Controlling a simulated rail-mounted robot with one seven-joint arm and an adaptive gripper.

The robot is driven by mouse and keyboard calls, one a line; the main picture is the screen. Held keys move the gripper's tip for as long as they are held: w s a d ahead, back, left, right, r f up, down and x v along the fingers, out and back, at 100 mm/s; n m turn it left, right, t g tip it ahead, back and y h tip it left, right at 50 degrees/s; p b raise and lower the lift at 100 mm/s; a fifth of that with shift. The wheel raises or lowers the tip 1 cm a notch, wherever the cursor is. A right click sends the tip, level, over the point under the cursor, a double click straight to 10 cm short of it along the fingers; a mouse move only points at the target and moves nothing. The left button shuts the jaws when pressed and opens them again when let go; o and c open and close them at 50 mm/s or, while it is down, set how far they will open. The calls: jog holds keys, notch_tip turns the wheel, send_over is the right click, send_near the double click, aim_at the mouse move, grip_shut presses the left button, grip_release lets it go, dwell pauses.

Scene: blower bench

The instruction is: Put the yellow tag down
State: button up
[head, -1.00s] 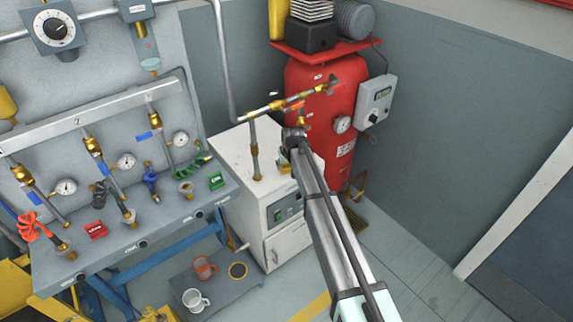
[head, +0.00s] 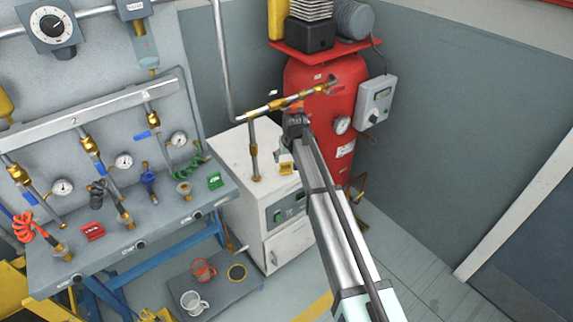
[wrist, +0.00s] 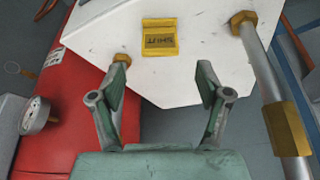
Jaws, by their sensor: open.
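The yellow tag (wrist: 160,37) lies on the white cabinet top (wrist: 200,88), its dark lettering facing up in the wrist view. In the head view it is a small yellow patch (head: 287,168) near the cabinet's right edge, just below my gripper (head: 293,140). In the wrist view my gripper (wrist: 163,64) is open, with its two green-grey fingers spread and nothing between them. The tag lies beyond the fingertips, roughly centred between them and apart from them.
A red tank (head: 315,95) stands behind the cabinet, with a gauge (head: 342,125). A brass-fitted pipe (head: 254,150) rises from the cabinet top; it is close right in the wrist view (wrist: 270,85). A red tag (head: 93,231) and a green tag (head: 214,180) are on the bench.

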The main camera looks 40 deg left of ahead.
jog(key=v, duration=0.5)
jog(key=w+d+f+m+g+h, duration=0.1)
jog(key=w+d+f+m+h, duration=0.15)
jog(key=d+f, duration=1.8)
jog(key=s+d+f+m+g, duration=0.1)
jog(key=s+d+f, duration=0.15)
jog(key=d, duration=0.45)
jog(key=s+d+f+h, duration=0.1)
jog(key=d+f, duration=0.3)
jog(key=d, duration=0.2)
jog(key=s+d+f+m+g, duration=0.1)
jog(key=s+d+f, duration=0.1)
jog(key=d+f, duration=0.35)
jog(key=s+d+f+m+g+h, duration=0.15)
jog(key=s+d+f, duration=0.25)
jog(key=s+d, duration=0.5)
jog(key=s+d+f+m+g, duration=0.25)
jog(key=s+d, duration=0.45)
jog(key=d, duration=0.5)
jog(key=s+d+g, duration=0.1)
jog(key=s+d, duration=0.2)
jog(key=s, duration=0.4)
jog(key=s+d+f+m, duration=0.1)
jog(key=s+d, duration=0.2)
jog(key=s, duration=0.4)
jog(key=s+d+f+m+g+y, duration=0.1)
jog(key=s+d, duration=0.3)
jog(key=s, duration=0.3)
jog(key=shift+s+g+b, duration=0.25)
jog(key=shift+g+b, duration=0.05)
